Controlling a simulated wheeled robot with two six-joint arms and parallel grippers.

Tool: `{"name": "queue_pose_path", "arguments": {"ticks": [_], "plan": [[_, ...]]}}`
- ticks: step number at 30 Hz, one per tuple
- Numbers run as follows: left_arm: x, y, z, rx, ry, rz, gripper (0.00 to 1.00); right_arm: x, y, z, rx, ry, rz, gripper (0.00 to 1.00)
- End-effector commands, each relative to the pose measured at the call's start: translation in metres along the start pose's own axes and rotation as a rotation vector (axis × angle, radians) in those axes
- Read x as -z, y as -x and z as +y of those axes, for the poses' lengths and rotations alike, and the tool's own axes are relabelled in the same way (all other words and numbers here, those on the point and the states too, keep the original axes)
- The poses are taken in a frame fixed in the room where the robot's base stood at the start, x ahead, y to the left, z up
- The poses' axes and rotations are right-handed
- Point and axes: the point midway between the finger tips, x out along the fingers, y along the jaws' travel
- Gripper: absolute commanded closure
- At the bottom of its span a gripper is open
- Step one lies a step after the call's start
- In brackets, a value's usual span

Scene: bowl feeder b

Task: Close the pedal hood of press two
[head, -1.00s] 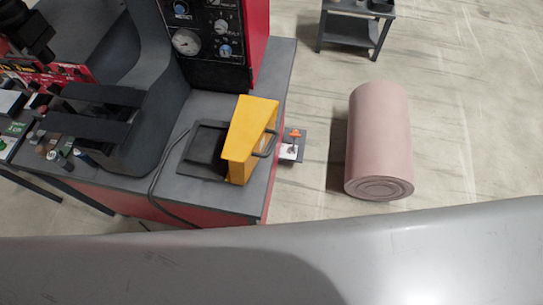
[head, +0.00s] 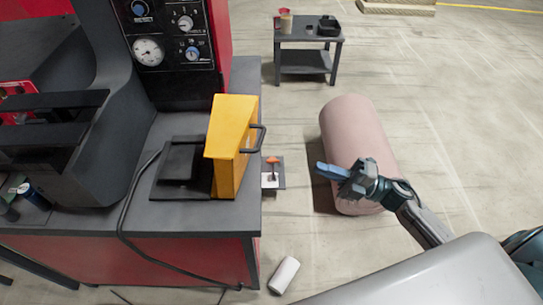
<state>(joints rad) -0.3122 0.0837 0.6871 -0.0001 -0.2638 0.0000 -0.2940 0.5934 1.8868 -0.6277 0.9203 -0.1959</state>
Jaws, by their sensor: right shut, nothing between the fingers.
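The yellow pedal hood (head: 231,146) stands tipped up on the press bench, with a dark handle (head: 255,138) on its right side. The black pedal (head: 183,162) lies uncovered on its base plate to the left of the hood. A dark cable runs from it over the bench front. My right gripper (head: 322,170) is shut and empty, in front of the pink roll and right of the hood, apart from it. My left gripper is not in view.
The press panel with gauges (head: 164,33) rises behind the bench (head: 229,215). A small plate with an orange-topped item (head: 272,172) juts out at the bench's right edge. A pink roll (head: 352,130), a dark side table (head: 307,42) and a white cylinder (head: 284,275) are on the floor.

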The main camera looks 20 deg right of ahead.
Motion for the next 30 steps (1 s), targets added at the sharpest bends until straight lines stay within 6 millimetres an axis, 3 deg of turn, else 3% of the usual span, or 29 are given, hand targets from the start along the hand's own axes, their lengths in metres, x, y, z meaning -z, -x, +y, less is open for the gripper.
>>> {"name": "queue_pose_path", "arguments": {"ticks": [6, 18, 24, 30], "plan": [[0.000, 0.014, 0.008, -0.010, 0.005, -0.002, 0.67, -0.001, -0.034, 0.005, -0.008, -0.001, -0.005, 1.00], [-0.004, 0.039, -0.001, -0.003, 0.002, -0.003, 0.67, -0.002, -0.102, 0.005, -0.007, -0.004, -0.007, 1.00], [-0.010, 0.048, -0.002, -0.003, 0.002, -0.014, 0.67, -0.002, -0.124, 0.004, -0.005, -0.005, -0.006, 1.00], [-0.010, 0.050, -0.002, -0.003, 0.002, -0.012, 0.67, -0.002, -0.132, 0.001, -0.002, -0.005, -0.006, 1.00]]}}
